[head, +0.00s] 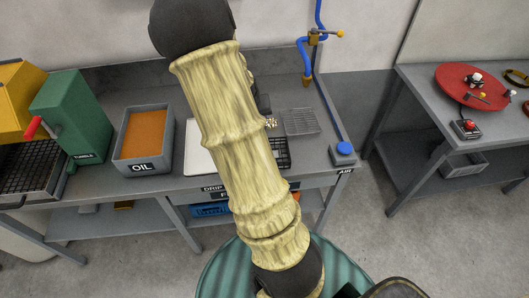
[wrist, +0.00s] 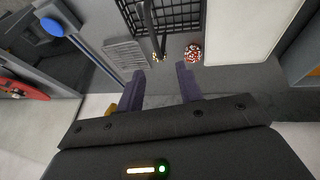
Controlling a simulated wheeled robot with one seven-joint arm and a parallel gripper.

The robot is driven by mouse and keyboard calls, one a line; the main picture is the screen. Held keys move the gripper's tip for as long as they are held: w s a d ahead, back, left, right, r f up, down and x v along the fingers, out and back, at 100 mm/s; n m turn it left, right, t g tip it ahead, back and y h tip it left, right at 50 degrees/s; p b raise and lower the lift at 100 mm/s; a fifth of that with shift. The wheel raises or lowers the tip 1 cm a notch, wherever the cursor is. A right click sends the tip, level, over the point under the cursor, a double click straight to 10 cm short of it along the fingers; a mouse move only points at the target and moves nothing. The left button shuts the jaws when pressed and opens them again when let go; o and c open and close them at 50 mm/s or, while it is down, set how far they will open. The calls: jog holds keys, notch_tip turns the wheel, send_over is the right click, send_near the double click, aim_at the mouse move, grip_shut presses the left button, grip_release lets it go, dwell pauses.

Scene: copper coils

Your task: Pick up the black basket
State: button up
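The black basket (wrist: 185,14) is a wire-mesh basket at the top of the wrist view, partly cut off by the frame edge. A dark strip, seemingly its handle, runs down from it towards the gap between my fingers. In the head view the basket (head: 282,152) is mostly hidden behind my arm, on the grey bench. My gripper (wrist: 160,77) is open, with its two purple-grey fingers apart and nothing seen held between them. The basket appears ahead of the fingertips. The gripper is hidden in the head view.
A red-and-white speckled item (wrist: 193,53) lies beside the basket. A grey oil bin (head: 143,165), a green tumbler (head: 75,117), a slatted drain (head: 300,121) and a blue air button (head: 344,149) are on the bench. A red round plate (head: 472,84) sits on the right table.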

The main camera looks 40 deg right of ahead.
jog(key=p+x, duration=0.1)
jog(key=x, duration=0.8)
jog(key=shift+s+p, duration=0.2)
jog(key=shift+p, duration=0.1)
jog(key=shift+f, duration=0.1)
jog(key=p+x, duration=0.1)
jog(key=x, duration=0.2)
jog(key=p+x, duration=0.1)
jog(key=shift+s+d+f+p, duration=0.2)
jog(key=shift+s+f+p, duration=0.1)
jog(key=shift+s+p, duration=0.05)
jog(key=shift+f, duration=0.3)
jog(key=shift+f+b, duration=0.2)
jog(key=shift+b, duration=0.2)
dwell(0.3)
